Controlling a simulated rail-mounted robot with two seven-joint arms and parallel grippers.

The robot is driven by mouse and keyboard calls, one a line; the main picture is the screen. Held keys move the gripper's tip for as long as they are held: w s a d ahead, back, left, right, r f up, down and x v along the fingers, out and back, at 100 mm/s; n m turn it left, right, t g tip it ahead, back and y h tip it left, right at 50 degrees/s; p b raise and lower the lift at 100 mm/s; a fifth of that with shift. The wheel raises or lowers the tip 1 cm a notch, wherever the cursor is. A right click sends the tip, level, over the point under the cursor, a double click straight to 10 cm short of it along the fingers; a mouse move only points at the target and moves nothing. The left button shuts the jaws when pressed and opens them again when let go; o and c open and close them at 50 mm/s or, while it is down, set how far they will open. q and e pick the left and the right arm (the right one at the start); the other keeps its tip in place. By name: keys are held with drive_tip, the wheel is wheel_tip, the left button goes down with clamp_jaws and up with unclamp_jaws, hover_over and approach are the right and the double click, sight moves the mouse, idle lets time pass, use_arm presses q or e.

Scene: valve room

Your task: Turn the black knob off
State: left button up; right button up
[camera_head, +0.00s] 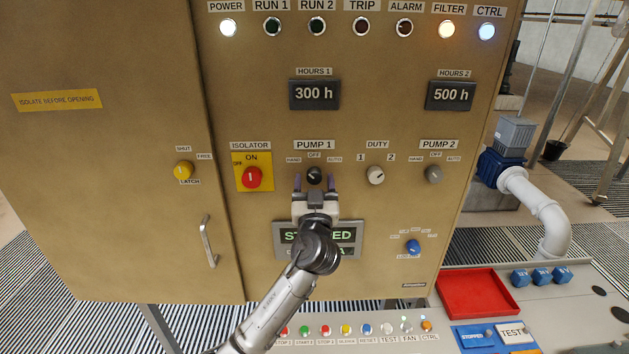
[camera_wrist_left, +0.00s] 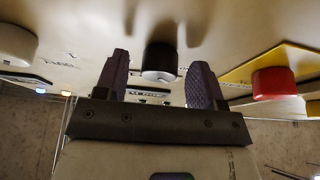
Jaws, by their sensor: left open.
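The black knob (camera_head: 314,175) is on the brown cabinet under the PUMP 1 label, with HAND, OFF and AUTO marks around it. My left gripper (camera_head: 314,184) is open in front of it, one finger on each side. In the left wrist view the black knob (camera_wrist_left: 161,64) stands between the two open fingers of my left gripper (camera_wrist_left: 158,84), with a gap on both sides. The knob's pointer direction is too small to tell. My right gripper is not in view.
The red ISOLATOR knob (camera_head: 251,177) on its yellow plate is to the left. The white DUTY knob (camera_head: 376,175) and grey PUMP 2 knob (camera_head: 433,174) are to the right. My arm partly covers the display (camera_head: 345,238) below. A red tray (camera_head: 480,293) lies at lower right.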

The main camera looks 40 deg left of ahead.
use_arm(q)
drive_tip(key=shift+c, duration=0.4)
drive_tip(key=shift+c, duration=0.7)
drive_tip(key=c, duration=0.7)
